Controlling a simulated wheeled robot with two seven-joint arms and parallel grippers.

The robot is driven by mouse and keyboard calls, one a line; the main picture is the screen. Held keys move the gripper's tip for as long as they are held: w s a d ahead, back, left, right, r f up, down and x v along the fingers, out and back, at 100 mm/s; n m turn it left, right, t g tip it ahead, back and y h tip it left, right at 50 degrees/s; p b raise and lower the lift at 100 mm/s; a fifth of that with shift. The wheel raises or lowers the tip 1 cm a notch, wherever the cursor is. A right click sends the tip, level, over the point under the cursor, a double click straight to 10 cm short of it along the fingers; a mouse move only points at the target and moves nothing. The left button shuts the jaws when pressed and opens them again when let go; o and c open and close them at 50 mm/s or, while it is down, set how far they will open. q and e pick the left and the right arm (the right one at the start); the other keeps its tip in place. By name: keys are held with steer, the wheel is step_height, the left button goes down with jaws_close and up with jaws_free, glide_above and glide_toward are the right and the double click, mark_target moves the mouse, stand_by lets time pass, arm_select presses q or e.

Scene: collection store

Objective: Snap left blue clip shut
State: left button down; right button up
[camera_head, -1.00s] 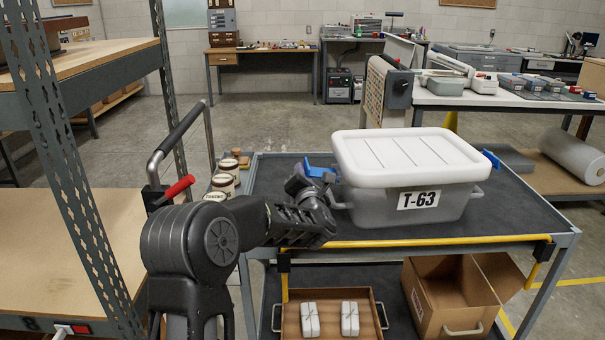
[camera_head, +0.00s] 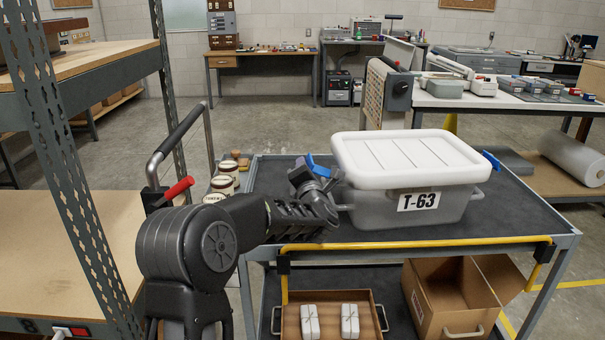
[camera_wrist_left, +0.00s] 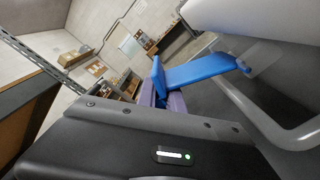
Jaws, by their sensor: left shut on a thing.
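The grey tub (camera_head: 372,212) labelled T-63 stands on the cart with its white lid (camera_head: 410,160) on. The left blue clip (camera_head: 318,167) sticks out from the tub's left side, tilted upward at its outer end. In the left wrist view the clip (camera_wrist_left: 203,69) is a flat blue bar, its outer end by purplish pieces I take for finger pads. My left gripper (camera_head: 327,183) is shut on this clip beside the tub; its fingertips are partly hidden. The right blue clip (camera_head: 491,160) shows at the tub's far right. My right gripper is not in view.
The cart top (camera_head: 515,225) is dark, with free room right and in front of the tub. A wooden tray (camera_head: 290,325) and open carton (camera_head: 440,290) are below. A shelf upright stands at left.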

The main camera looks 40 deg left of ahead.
mark_target(310, 157)
arm_select(q)
steer(key=m, duration=0.1)
steer(key=r+m, duration=0.1)
steer(key=r, duration=0.1)
steer(key=shift+w+d+m, duration=0.35)
steer(key=shift+d+m, duration=0.05)
steer(key=shift+w+d+r, duration=0.15)
steer(key=shift+d+r, duration=0.05)
steer(key=shift+r, duration=0.25)
steer(key=c, duration=1.5)
jaws_free()
steer(key=shift+w, duration=0.1)
steer(key=shift+b+v, duration=0.55)
steer(key=shift+v, duration=3.4)
